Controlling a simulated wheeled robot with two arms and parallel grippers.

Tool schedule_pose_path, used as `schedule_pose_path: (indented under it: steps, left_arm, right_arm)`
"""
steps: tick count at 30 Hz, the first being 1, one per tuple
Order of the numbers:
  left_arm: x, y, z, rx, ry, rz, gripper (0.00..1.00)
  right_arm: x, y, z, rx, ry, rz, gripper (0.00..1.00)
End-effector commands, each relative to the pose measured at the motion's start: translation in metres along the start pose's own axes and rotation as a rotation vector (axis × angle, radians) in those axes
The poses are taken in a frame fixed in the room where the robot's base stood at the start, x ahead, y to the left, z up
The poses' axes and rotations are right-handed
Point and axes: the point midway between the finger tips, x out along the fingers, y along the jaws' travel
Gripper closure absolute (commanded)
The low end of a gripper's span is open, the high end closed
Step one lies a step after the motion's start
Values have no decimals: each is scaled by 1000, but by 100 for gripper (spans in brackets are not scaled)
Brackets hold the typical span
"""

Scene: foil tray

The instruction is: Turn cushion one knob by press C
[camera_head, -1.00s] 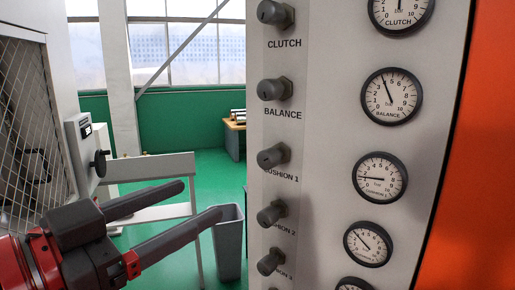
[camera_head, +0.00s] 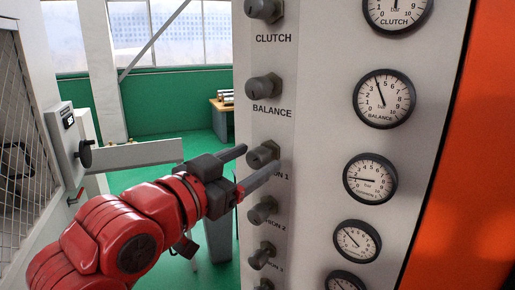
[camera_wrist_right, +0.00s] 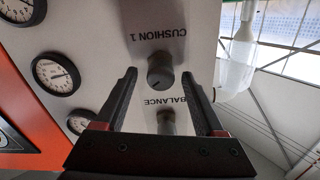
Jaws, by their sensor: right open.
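The cushion 1 knob (camera_head: 262,152) is a dark grey knob on the grey press panel (camera_head: 320,125), with its label below, partly covered by a finger. My right gripper (camera_head: 261,158) is open, its two dark fingers reaching the knob from the left, one above and one below. In the right wrist view, which is upside down, the knob (camera_wrist_right: 160,70) lies between the fingertips of the gripper (camera_wrist_right: 162,75), with a gap on each side. I see no contact. The cushion 1 gauge (camera_head: 370,178) reads a little above 2. My left gripper is not in view.
The balance knob (camera_head: 263,87) is close above, and the cushion 2 knob (camera_head: 262,210) is close below. Several gauges, such as the balance gauge (camera_head: 384,98), line the panel's right. A mesh guard (camera_head: 20,140) stands at the left.

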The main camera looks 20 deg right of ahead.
Motion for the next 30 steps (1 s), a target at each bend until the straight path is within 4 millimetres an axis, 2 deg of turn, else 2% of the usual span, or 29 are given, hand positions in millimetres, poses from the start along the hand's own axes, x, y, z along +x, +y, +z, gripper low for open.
schedule_pose_path:
  steps: [6, 15, 27, 30]
  left_arm:
    - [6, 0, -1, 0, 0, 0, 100]
    - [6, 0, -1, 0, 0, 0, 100]
    - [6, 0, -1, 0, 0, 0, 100]
    - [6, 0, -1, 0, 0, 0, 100]
  right_arm:
    - [18, 0, -1, -1, 1, 1, 29]
    - [20, 0, 0, 0, 1, 0, 29]
    - [19, 0, 0, 0, 1, 0, 100]
    - [19, 0, 0, 0, 1, 0, 100]
